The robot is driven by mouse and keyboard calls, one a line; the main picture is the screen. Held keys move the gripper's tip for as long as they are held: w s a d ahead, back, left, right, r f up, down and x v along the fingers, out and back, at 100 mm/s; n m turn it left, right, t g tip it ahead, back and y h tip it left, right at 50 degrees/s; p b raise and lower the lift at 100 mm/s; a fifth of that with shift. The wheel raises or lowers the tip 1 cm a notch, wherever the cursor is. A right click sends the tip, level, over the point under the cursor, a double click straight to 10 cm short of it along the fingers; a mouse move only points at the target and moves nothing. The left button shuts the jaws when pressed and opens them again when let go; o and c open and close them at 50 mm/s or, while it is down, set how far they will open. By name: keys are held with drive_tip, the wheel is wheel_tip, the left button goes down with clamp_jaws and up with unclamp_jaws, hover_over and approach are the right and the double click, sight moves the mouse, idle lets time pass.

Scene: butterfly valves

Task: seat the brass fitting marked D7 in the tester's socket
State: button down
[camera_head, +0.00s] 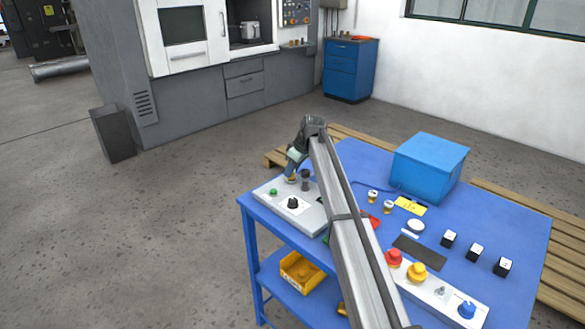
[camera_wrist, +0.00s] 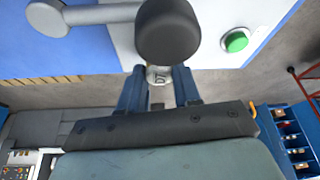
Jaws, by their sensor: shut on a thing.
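The brass fitting marked D7 (camera_wrist: 158,76) is between my gripper's two fingertips (camera_wrist: 160,88); its pale top with the lettering faces the wrist camera. In the head view my gripper (camera_head: 291,175) points down over the back left end of the light grey tester (camera_head: 315,216), with a bit of brass (camera_head: 291,180) at its tips. The tester carries a green button (camera_head: 273,191), a black knob (camera_head: 293,203) and a dark upright post (camera_head: 305,180) close beside my gripper. I cannot make out the socket, nor whether the fitting touches the tester.
In the wrist view a dark round head (camera_wrist: 168,32) with a grey bar (camera_wrist: 90,15) lies just beyond the fitting. Two small fittings (camera_head: 380,200), a yellow tag (camera_head: 410,205), a blue box (camera_head: 430,165) and several black blocks (camera_head: 475,252) stand on the blue table (camera_head: 520,225).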

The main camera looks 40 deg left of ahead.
drive_tip(key=shift+f, duration=0.45)
idle(1.0)
drive_tip(key=c, duration=0.7)
unclamp_jaws()
drive_tip(key=shift+o, duration=0.3)
drive_tip(key=o, duration=0.3)
drive_tip(key=shift+r, duration=3.75)
